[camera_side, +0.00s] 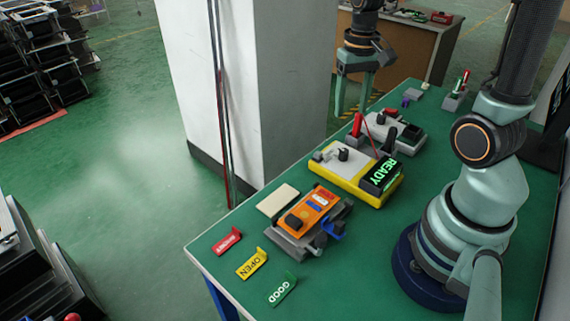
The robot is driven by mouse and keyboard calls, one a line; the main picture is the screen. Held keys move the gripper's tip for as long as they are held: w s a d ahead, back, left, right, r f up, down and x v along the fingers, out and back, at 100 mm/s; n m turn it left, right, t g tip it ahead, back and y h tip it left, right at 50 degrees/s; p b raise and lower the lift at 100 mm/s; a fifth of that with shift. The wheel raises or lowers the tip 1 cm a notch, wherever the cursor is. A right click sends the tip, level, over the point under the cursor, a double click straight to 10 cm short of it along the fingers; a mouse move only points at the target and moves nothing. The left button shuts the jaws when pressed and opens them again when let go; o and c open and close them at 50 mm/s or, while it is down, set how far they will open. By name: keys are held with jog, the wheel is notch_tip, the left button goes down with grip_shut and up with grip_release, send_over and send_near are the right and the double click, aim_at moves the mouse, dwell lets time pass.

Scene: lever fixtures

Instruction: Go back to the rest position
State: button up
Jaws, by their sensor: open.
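My gripper (352,104) hangs near the top middle, its two teal fingers spread apart with nothing visible between them. It appears raised, beyond the fixtures and near the table's far left edge. Its exact height is hard to tell. A yellow-and-white fixture (340,177) with a green "READY" display stands at the middle of the table. In front of it is an orange fixture (312,209) on a grey base with blue parts. A grey fixture (396,127) stands behind the yellow one, with a red upright part beside it. My gripper is apart from all of them.
A beige plate (278,199) lies nearby. A white pillar (240,80) stands close to the left edge. A dark screen is at right.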

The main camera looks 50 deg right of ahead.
jog(key=s+a+r+n+t, duration=0.2)
jog(key=a+r+n+t, duration=0.3)
jog(key=a+r, duration=0.3)
jog(key=a+n, duration=0.1)
jog(key=a, duration=0.2)
jog(key=shift+a+r+t, duration=0.25)
jog(key=shift+t, duration=0.05)
